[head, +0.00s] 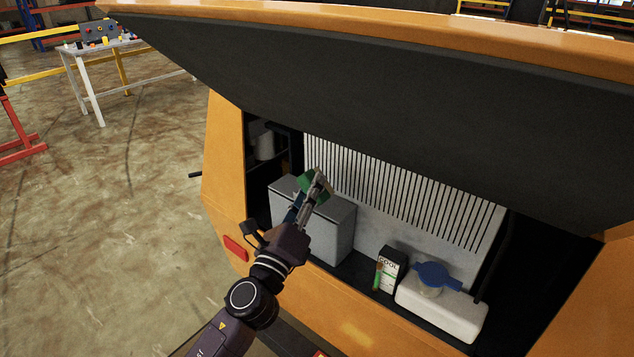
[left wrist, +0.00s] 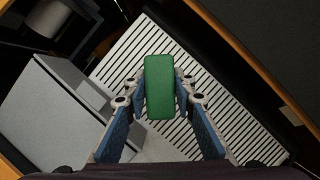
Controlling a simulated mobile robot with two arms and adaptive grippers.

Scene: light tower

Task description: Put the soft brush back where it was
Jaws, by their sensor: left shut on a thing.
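The soft brush has a green body (head: 311,191). My left gripper (head: 318,184) is shut on it and holds it in the air inside the open orange compartment, above the grey box and in front of the slatted panel. In the left wrist view the green brush (left wrist: 160,88) is upright between the two fingertips, with a finger on each side. Its bristles cannot be made out clearly. My right gripper is not in view.
A grey box (head: 335,235) stands under the gripper. A white slatted panel (head: 400,200) is behind. A small carton (head: 389,270), a white canister (head: 440,308) and a blue funnel (head: 437,275) sit to the right. The dark raised lid (head: 400,110) hangs above.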

